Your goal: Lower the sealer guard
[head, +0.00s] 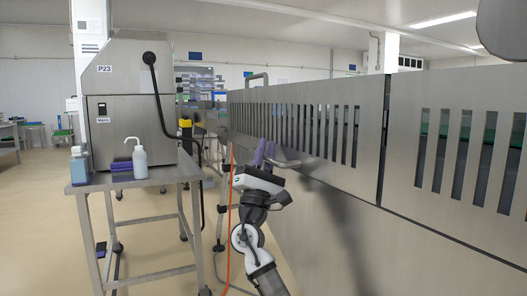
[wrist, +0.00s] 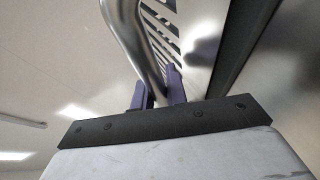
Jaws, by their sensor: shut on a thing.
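The sealer guard (head: 301,118) is a slotted stainless steel panel on the long machine at the right of the head view. It stands about level with the slotted panel beside it; I cannot tell how far it is raised. Its bent tubular handle (head: 286,164) sticks out towards the aisle. My gripper (head: 264,153), with purple fingers, is shut on this handle. In the wrist view the shiny handle (wrist: 134,38) runs down to my gripper (wrist: 161,88), and the guard's slots show behind it. The exact contact between fingers and bar is partly hidden.
A second slotted panel (head: 458,150) is at the right. A steel table (head: 135,181) with bottles and a machine marked P23 (head: 127,85) stand at the left. An orange hose (head: 231,190) hangs beside my arm. The floor at far left is mostly clear.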

